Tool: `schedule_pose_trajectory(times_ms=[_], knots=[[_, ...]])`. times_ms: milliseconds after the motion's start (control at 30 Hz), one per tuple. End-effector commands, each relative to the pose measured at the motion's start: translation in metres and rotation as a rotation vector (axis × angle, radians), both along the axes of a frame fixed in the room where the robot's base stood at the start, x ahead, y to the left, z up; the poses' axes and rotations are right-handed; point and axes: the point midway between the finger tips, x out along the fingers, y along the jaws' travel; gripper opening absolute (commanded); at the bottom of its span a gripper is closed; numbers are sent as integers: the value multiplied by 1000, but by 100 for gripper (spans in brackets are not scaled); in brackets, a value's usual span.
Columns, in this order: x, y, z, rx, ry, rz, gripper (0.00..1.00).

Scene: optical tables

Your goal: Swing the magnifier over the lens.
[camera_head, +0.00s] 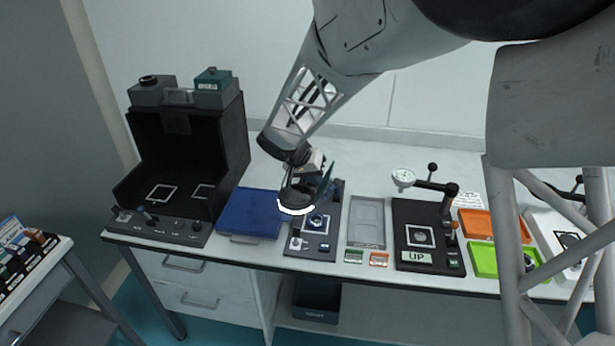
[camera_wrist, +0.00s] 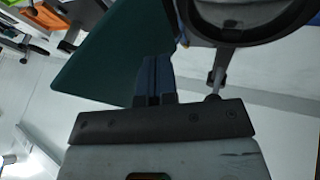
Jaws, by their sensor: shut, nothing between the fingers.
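The magnifier (camera_head: 296,209) is a dark round head with a bright white lower rim, above the left part of a dark station plate (camera_head: 325,250). A round bluish lens (camera_head: 317,220) sits on a pale square on that plate, just right of the magnifier head in the picture. The head looks beside the lens, not squarely over it. My gripper (camera_head: 303,186) is right behind the magnifier, its fingertips mostly hidden. In the wrist view, my shut, empty fingers (camera_wrist: 154,75) point toward the dark ring of the magnifier (camera_wrist: 240,38), with its thin stem beside them. Contact cannot be told.
A dark green panel (camera_wrist: 115,60) stands close beside my fingers. A blue tray (camera_head: 250,212) lies left of the station, and a grey tray (camera_head: 367,216) lies right. Further right is another black station (camera_head: 428,248) with a lever post. A black open box (camera_head: 185,150) stands at left.

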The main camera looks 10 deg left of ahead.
Motion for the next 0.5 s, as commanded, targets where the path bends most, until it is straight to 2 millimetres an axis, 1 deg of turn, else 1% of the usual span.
schedule_pose_trajectory(times_ms=[33, 300, 500], knots=[[1, -7, 0, 0, -2, 24, 0], [12, -40, 0, 0, -1, 181, 0], [20, -56, 0, 0, -1, 193, 0]])
